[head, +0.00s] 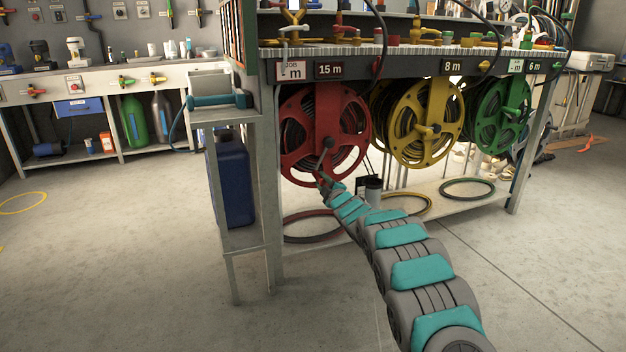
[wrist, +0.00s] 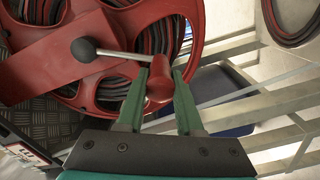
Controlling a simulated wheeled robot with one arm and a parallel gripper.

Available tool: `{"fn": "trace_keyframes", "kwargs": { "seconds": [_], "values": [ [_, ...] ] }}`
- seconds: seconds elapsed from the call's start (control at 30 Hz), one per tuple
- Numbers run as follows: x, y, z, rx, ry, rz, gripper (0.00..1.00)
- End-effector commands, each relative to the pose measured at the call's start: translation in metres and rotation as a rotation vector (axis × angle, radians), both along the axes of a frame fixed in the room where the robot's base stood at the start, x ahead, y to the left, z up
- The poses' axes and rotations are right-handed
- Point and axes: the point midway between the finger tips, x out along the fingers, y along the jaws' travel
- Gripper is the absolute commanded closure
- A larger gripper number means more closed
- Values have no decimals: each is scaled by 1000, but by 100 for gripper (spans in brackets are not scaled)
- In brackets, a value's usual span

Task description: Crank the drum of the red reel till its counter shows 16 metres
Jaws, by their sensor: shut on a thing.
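The red reel (head: 296,141) hangs under the bench edge, with black and red hose on its drum. Its counter (head: 330,70) reads 15 m. A crank with a grey rod and a dark ball (head: 328,144) sits on its front; the ball also shows in the wrist view (wrist: 84,49). My gripper (head: 321,177) is low at the front of the drum. In the wrist view its green fingers (wrist: 160,72) are shut on the red crank handle (wrist: 157,88) at the rod's other end. The number on the job card (head: 291,70) is hidden.
A yellow reel (head: 415,123) with an 8 m counter and a green reel (head: 502,115) with a 6 m counter hang to the right. A narrow stand (head: 240,250) with a blue canister (head: 231,180) is close on the left. Hose rings lie on the low shelf below.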

Motion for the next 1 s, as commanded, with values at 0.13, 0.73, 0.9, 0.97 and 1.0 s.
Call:
{"fn": "trace_keyframes", "kwargs": {
  "seconds": [0.13,0.73,0.9,0.97,1.0],
  "values": [
    [2,-9,-7,2,6,-2,100],
    [5,-17,-11,3,7,-3,100],
    [5,-17,-11,3,7,-3,58],
    [5,-17,-10,3,6,-3,52],
    [5,-17,-10,2,5,-2,47]
  ]
}}
